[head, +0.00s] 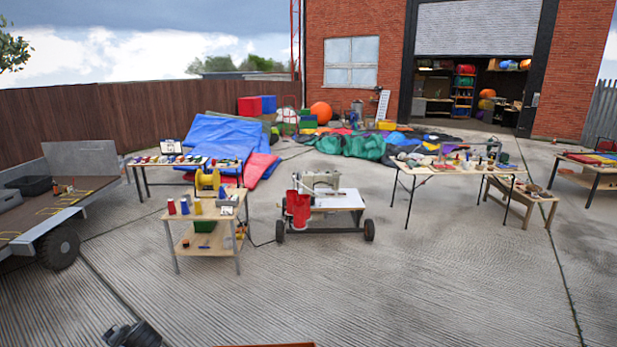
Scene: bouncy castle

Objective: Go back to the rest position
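Neither gripper shows clearly in the head view. A dark grey and black part (132,335) pokes in at the bottom edge on the left and is cut off by the frame. I cannot tell whether it belongs to my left arm. No part of my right arm is visible. No object is seen held.
A sewing machine on a wheeled cart (338,199) stands mid-yard. A wooden thread table (190,242) is left of it, a trailer (60,215) far left, a cluttered table (455,168) right. An orange-brown edge (265,345) shows at the bottom. The near concrete is mostly clear.

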